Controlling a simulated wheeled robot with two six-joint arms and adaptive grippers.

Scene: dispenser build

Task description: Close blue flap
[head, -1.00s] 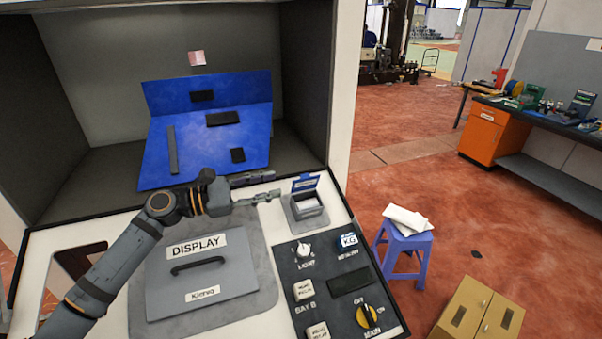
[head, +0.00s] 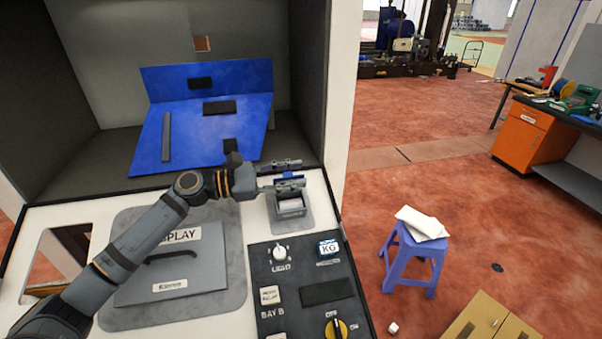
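A small grey box (head: 291,208) with an open top is set in the white panel. Its small blue flap (head: 291,176) stands up at the back edge, mostly hidden by my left gripper. My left gripper (head: 290,174) reaches in from the left, its two fingers apart, one behind and one in front of the visible blue strip. I cannot tell whether a finger touches the flap. My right gripper is out of view.
A large folded blue panel (head: 205,135) with dark blocks stands in the grey cabinet behind. A black control panel (head: 305,290) with knobs and buttons lies in front, beside a grey DISPLAY cover (head: 170,270). A blue stool (head: 412,262) stands right.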

